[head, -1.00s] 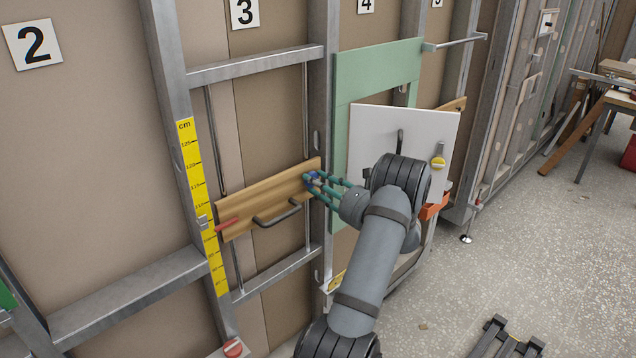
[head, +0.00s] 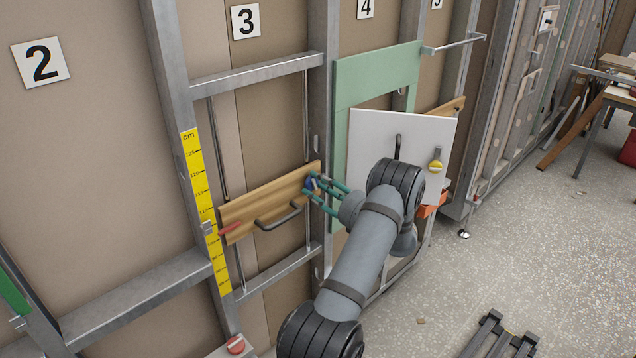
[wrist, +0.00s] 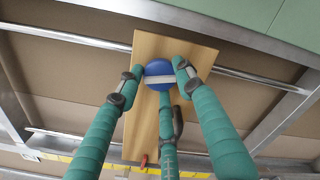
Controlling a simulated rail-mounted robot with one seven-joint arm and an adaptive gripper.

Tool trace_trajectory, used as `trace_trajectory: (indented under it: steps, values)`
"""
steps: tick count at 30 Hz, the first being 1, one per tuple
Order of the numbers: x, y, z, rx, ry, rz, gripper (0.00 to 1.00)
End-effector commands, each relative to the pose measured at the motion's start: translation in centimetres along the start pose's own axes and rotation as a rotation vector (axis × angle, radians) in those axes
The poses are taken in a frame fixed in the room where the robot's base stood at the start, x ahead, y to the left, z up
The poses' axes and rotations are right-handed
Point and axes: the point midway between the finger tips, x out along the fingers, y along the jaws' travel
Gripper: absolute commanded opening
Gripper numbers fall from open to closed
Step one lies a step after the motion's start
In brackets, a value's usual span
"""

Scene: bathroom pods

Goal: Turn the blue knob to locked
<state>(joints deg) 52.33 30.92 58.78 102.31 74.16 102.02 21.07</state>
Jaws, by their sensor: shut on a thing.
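The blue knob (head: 311,183) sits near the right end of a wooden board (head: 245,208) fixed across the frame of bay 3. In the wrist view the round blue knob (wrist: 158,72) has a pale bar across its face, lying nearly level in the picture. My gripper (head: 314,186) has teal fingers and is shut on the knob. In the wrist view two fingers of my gripper (wrist: 160,76) flank the knob left and right, and a third comes from below. No locked mark is readable; the fingers hide part of the knob's surroundings.
A black handle (head: 278,218) and a red lever (head: 229,228) are on the same board. Open floor (head: 540,240) lies at right.

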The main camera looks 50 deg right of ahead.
Motion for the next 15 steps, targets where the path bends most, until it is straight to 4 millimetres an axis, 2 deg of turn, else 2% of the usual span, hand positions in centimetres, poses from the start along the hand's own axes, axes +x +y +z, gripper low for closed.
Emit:
trace_trajectory:
  steps: [6,15]
  values:
    - [0.05,0.15,0.35,0.154,-0.004,0.001,0.1]
    - [0.04,0.1,0.3,0.277,-0.005,0.001,0.1]
